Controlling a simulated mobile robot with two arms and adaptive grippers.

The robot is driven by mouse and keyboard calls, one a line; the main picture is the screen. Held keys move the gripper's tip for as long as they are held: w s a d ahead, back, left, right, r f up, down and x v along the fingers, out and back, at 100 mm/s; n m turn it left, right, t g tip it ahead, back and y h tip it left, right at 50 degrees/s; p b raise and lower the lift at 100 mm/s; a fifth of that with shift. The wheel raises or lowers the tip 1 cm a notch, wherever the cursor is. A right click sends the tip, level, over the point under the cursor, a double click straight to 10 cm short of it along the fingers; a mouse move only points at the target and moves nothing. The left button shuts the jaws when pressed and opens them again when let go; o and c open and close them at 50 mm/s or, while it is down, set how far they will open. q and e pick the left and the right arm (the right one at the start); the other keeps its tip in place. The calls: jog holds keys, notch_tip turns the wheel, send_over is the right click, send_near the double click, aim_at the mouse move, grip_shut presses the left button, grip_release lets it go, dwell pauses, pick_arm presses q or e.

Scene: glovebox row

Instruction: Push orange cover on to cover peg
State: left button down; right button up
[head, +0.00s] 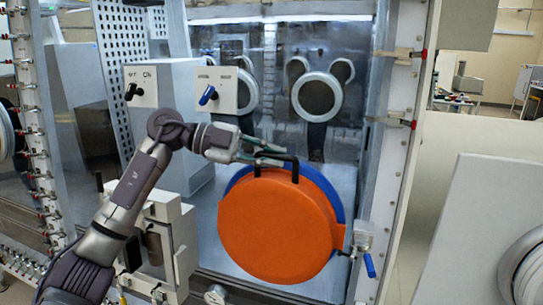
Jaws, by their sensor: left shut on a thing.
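The orange cover (275,228) is a large round disc in the lower middle of the head view. It stands upright in front of a blue ring (322,185), which shows along its top and right edge. A dark handle (277,157) rises from the top of the cover. My left gripper (272,156) reaches in from the left and is shut on this handle. The cover peg cannot be made out; the cover may hide it. My right gripper is not in view.
The glovebox front has a glass pane with round ports (316,96). A blue-handled latch (369,264) sits right of the cover. Boxes with a black knob (133,91) and a blue knob (208,95) are at upper left. A grey cabinet (470,230) stands at right.

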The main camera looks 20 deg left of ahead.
pick_arm(q)
jog(key=c, duration=1.7)
grip_release()
grip_shut()
jog(key=shift+r+p, duration=0.3)
jog(key=shift+p, duration=0.15)
jog(key=shift+s, duration=0.15)
